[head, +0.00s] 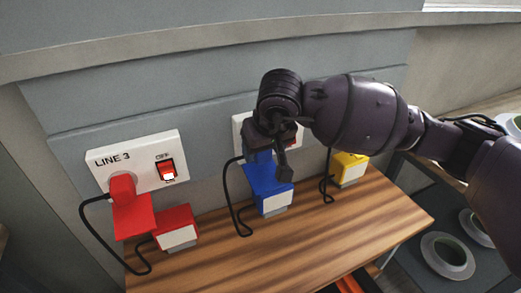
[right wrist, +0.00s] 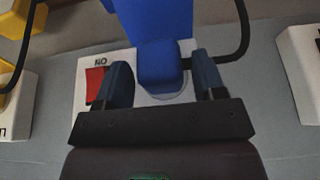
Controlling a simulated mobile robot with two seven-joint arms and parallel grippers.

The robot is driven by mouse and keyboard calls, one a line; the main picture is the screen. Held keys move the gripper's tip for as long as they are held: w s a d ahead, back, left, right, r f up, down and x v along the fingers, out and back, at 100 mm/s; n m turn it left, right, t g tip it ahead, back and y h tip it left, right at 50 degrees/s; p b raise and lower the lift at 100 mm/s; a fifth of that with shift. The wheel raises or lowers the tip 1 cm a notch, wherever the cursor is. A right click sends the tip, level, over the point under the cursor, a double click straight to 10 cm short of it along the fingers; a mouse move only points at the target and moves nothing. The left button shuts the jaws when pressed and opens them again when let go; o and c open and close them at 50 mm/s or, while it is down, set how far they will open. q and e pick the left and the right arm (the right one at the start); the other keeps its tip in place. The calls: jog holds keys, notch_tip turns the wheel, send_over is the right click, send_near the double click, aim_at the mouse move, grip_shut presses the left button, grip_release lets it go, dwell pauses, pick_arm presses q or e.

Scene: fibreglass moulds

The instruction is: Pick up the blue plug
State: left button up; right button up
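The blue plug (head: 261,156) sits at the middle wall socket (head: 238,130), largely hidden behind my right gripper in the head view. In the right wrist view the plug (right wrist: 158,68) is a rounded blue block in front of the white socket plate. My right gripper (head: 267,146) is open, with one dark finger on each side of the plug. Gaps show between the plug and the fingers, most clearly on the right. A wider blue piece (right wrist: 150,18) adjoins the plug. My left gripper is not in view.
A red plug (head: 123,188) sits in the LINE 3 socket (head: 140,150), whose red switch (head: 167,170) is beside it. A wooden shelf (head: 330,230) below carries red, blue and yellow (head: 350,165) pieces with white faces. Black cords (head: 228,190) hang close to the plugs.

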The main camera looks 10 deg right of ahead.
jog(key=c, duration=0.9)
jog(key=shift+o, duration=0.2)
jog(key=shift+r, duration=0.1)
